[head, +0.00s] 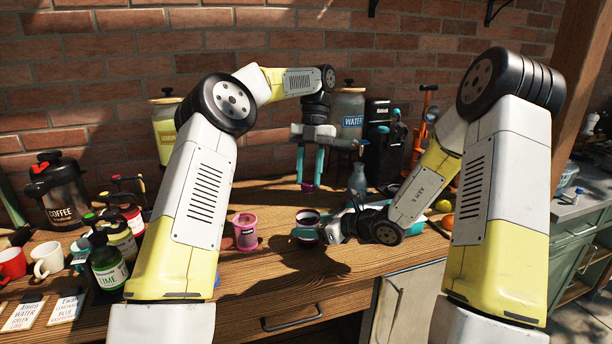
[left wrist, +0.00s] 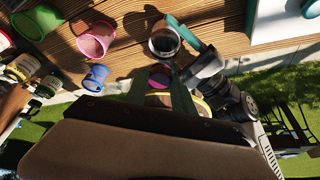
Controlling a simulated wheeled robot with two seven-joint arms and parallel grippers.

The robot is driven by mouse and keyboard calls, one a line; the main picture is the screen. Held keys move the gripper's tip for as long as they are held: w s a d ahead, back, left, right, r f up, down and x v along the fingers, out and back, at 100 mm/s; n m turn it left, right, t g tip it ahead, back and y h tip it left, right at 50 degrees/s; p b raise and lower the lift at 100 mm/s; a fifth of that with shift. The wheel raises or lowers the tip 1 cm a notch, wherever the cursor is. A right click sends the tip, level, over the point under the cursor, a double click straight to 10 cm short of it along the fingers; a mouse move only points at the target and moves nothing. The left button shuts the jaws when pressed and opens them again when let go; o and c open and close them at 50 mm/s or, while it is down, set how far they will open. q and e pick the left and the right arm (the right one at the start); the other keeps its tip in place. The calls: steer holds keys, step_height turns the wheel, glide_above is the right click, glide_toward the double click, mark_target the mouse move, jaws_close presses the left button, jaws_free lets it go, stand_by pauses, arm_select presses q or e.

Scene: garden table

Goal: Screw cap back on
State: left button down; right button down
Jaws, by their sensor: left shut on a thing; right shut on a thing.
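My left gripper (head: 309,178) points down, its teal fingers shut on a small magenta cap (head: 308,187). In the left wrist view the cap (left wrist: 160,76) sits between the fingertips. The jar's lower part is partly hidden by the right gripper.
A pink cup (head: 245,236) stands left of the jar. A grey-blue bottle (head: 358,178) and a black machine (head: 381,140) stand behind. Left are a lime bottle (head: 108,266), mugs (head: 48,259) and a coffee pot (head: 62,195). The front wood (head: 290,280) is mostly clear.

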arm_select(q)
steer(key=m+y, duration=0.1)
steer(key=m, duration=0.2)
steer(key=shift+d+m, duration=0.15)
steer(key=shift+m, duration=0.15)
steer(key=shift+t, duration=0.3)
steer(key=c, duration=1.1)
jaws_free()
steer(key=shift+o, duration=0.2)
steer(key=shift+c, duration=0.3)
